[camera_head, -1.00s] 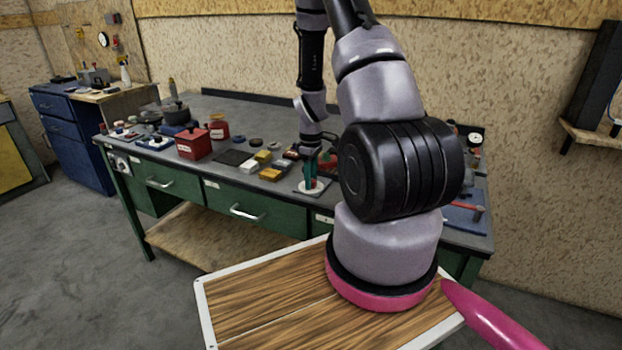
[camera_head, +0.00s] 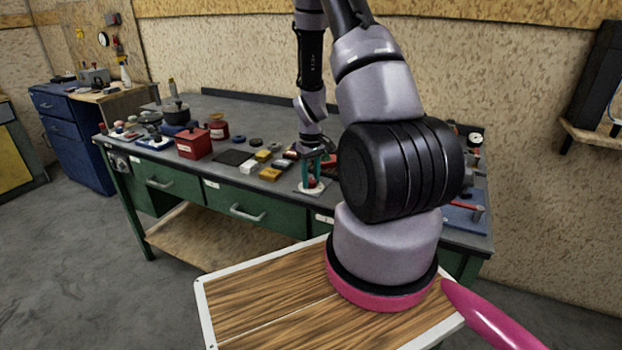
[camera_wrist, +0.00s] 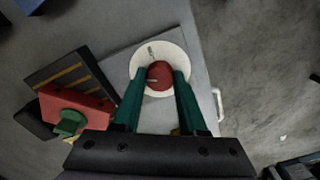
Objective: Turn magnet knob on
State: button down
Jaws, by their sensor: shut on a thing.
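The magnet knob is a round red knob (camera_wrist: 160,69) on a round white dial plate (camera_wrist: 143,55) with a small mark near its far side. A pale pointer line shows on the knob's left side in the wrist view. In the head view the white plate (camera_head: 303,190) lies near the front edge of the workbench. My gripper (camera_wrist: 161,77) has green fingers, one on each side of the knob, and is shut on it. The gripper also shows in the head view (camera_head: 312,179), pointing down at the plate. The fingers hide parts of the knob's sides.
A red block with a green knob (camera_wrist: 72,122) sits left of the dial in the wrist view. A red box (camera_head: 193,144) and several small blocks lie left along the workbench (camera_head: 215,108). A wooden-topped surface (camera_head: 265,305) is in front.

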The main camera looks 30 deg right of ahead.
aim_at(311, 180)
jog(key=m, duration=1.2)
jog(key=shift+m, duration=0.3)
dwell(0.4)
jog(key=shift+c, duration=2.2)
grip_release()
notch_tip(311, 180, up, 11)
jog(key=shift+f, duration=0.1)
